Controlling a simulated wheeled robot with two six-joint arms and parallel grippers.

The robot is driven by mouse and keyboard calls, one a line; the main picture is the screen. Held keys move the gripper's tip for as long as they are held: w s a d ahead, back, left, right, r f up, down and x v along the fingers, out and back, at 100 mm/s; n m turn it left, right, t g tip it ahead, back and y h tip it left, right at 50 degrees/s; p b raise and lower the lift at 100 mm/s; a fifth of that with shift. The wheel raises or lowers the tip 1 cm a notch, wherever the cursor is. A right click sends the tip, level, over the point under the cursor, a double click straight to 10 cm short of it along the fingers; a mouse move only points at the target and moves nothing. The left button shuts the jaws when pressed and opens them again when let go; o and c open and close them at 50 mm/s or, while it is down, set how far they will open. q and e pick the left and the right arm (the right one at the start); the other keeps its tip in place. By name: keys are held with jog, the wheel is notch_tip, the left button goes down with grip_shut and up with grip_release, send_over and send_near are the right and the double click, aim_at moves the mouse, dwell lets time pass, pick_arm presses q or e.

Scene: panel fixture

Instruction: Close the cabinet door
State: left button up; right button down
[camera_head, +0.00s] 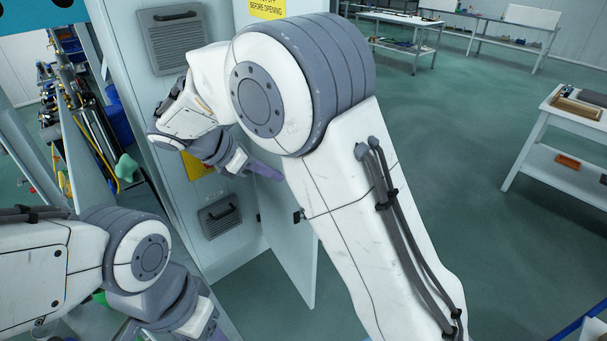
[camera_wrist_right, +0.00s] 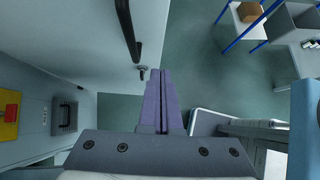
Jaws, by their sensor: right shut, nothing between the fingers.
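The cabinet (camera_head: 190,235) is pale, with vented plates on its front. Its door (camera_head: 292,262) stands open at an angle on the right, mostly behind my right arm in the head view. The door's broad white face fills the upper left of the right wrist view (camera_wrist_right: 70,40), with a long black handle (camera_wrist_right: 127,30). My right gripper (camera_head: 262,170) is shut and empty, in front of the door. In the wrist view its purple fingers (camera_wrist_right: 161,100) point toward the door's edge; contact cannot be told. My left gripper (camera_head: 208,327) is cut off at the bottom edge.
A yellow warning label (camera_head: 267,8) is at the top. A rack of tools and hoses (camera_head: 95,125) stands left of the cabinet. A white workbench (camera_head: 575,115) is at the right, and more tables stand far back. The green floor (camera_head: 475,230) is clear on the right.

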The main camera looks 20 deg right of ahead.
jog(key=w+d+f+p, duration=0.1)
jog(key=d+f+p, duration=0.1)
jog(key=d+f, duration=0.2)
jog(key=shift+w+d, duration=0.2)
jog(key=shift+d, duration=1.7)
